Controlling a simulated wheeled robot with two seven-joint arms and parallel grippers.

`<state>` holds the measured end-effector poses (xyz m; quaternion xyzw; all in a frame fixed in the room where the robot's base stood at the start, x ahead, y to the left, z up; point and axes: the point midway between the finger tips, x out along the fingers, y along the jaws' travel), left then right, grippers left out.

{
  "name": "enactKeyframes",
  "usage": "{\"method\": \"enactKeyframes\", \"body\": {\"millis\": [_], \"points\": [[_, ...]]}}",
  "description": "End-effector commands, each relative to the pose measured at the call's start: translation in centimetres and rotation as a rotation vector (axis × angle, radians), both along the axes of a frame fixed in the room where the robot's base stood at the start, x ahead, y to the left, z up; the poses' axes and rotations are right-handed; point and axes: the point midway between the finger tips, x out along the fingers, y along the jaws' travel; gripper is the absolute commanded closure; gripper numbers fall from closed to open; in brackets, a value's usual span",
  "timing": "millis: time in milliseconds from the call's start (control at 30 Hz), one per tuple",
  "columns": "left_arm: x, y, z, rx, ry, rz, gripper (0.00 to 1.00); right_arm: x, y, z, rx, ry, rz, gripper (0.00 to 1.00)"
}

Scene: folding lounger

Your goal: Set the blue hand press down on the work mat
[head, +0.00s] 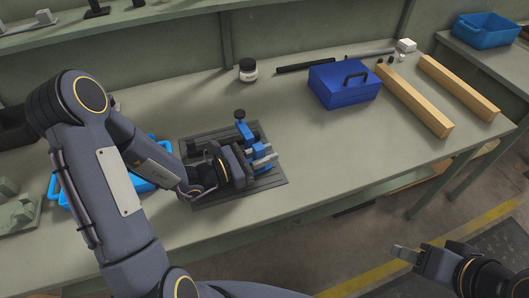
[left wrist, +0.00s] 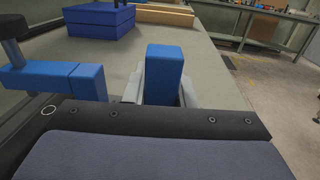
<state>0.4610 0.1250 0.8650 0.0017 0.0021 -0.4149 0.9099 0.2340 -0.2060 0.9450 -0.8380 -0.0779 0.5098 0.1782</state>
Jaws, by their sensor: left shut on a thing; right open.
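The blue hand press (head: 243,130) has a dark knob on top and is over the dark work mat (head: 242,194). My left gripper (head: 263,157) is shut on the press. In the left wrist view, a blue upright part of the press (left wrist: 164,73) stands between the two grey fingers of my left gripper (left wrist: 162,92). The gripper and wrist hide much of the press and its base, so I cannot tell whether it touches the mat. My right gripper (head: 407,256) is open and empty, off the table's front edge at the lower right.
A blue toolbox (head: 343,86) and two wooden beams (head: 414,99) are to the right on the bench. A light-blue tray (head: 150,182) is left of the mat, partly behind my arm. Bench right of the mat is clear.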

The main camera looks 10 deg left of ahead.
Motion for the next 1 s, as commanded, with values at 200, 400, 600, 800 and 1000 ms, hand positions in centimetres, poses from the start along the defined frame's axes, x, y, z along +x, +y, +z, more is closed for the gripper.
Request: {"method": "enactKeyframes", "body": {"millis": [200,400,600,800,1000], "points": [[0.02,-0.01,-0.09,0.0,-0.003,0.0,1.0,0.0,0.0,-0.13,0.0,0.0,0.0,0.56],[0.01,-0.01,-0.13,0.0,-0.003,0.0,1.0,0.0,0.0,-0.16,0.0,0.0,0.0,0.56],[0.01,-0.01,-0.41,0.0,-0.003,0.0,1.0,0.01,0.0,-0.42,0.0,0.0,0.0,0.56],[0.01,-0.01,-0.72,0.0,-0.003,0.0,1.0,0.01,0.0,-0.71,0.0,0.0,0.0,0.56],[0.01,-0.01,-0.68,0.0,-0.003,0.0,1.0,0.0,0.0,-0.65,0.0,0.0,0.0,0.56]]}}
